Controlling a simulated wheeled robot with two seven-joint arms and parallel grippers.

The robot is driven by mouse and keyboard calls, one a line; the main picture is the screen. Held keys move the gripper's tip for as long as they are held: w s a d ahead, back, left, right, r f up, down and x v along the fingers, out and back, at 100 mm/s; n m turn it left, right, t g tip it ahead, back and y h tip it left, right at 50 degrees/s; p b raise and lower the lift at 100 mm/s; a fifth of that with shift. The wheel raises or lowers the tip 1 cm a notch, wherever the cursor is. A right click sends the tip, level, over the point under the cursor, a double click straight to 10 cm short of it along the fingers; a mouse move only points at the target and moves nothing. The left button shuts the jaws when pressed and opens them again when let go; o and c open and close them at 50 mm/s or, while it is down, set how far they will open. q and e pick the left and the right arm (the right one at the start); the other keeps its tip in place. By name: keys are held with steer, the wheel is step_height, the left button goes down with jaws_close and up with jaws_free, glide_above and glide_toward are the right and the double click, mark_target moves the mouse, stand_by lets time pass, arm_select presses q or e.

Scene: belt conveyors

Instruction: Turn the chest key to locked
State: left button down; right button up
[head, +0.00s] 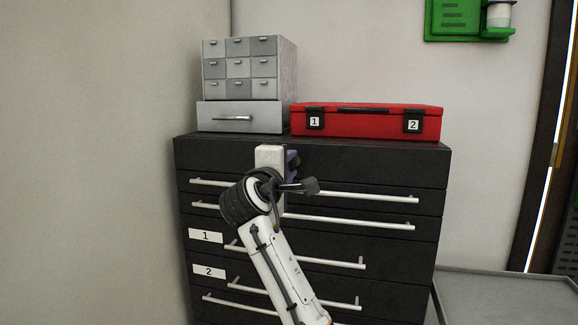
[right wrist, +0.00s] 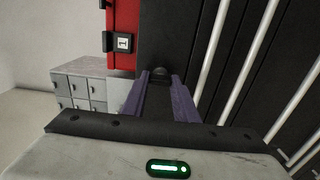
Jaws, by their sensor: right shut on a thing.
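The black tool chest (head: 370,163) stands against the wall, with long silver drawer handles. My right gripper (head: 292,163) is at the plain top panel of the chest, and its purple fingers are partly hidden behind its pale body. In the right wrist view its two fingers (right wrist: 161,82) reach to the dark chest face and are shut on a small dark rounded piece, the chest key (right wrist: 160,72). Most of the key is hidden between the fingers, so I cannot tell which way it is turned. My left gripper is not in view.
A red case (head: 365,123) with latches labelled 1 and 2 sits on the chest. Grey small-drawer cabinets (head: 283,70) stand beside it. Bar handles (head: 360,226) stick out below my gripper. A grey surface (head: 510,295) lies at right.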

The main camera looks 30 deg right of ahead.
stand_by(0.5)
steer(key=o, duration=1.1)
steer(key=shift+c, duration=0.2)
steer(key=b+v, duration=0.2)
steer(key=v, duration=0.8)
steer(key=shift+a, duration=0.15)
steer(key=shift+s, duration=0.15)
